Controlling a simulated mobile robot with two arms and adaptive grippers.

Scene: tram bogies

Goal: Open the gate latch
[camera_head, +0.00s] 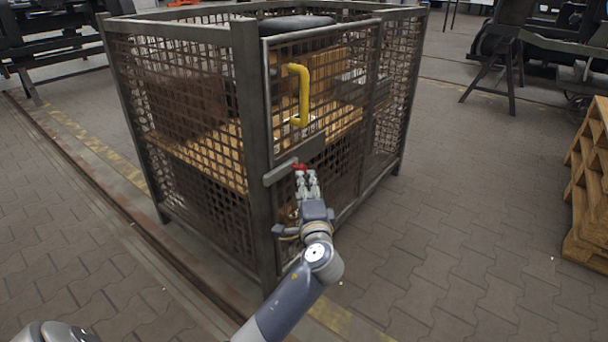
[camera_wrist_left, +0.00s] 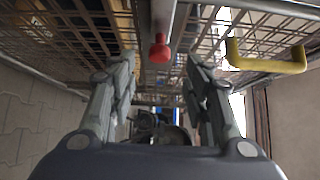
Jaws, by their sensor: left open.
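The gate latch (camera_head: 280,174) is a grey bar across the front corner post of a mesh cage, at the edge of its gate. A red knob (camera_head: 300,167) sits at its right end. My left gripper (camera_head: 307,176) is just below and in front of the knob. In the left wrist view the red knob (camera_wrist_left: 159,49) shows between the spread fingertips of my left gripper (camera_wrist_left: 160,63). The fingers are open, and I see no clear contact with the knob. The gate (camera_head: 315,140) appears closed, with a yellow handle (camera_head: 304,95) above the latch. My right gripper is not in view.
The mesh cage (camera_head: 246,100) holds wooden boxes and a dark round item on top. Wooden pallets (camera_head: 590,185) stand at the right edge. Dark bogie frames stand at the back. The paved floor (camera_head: 470,220) right of the cage is clear.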

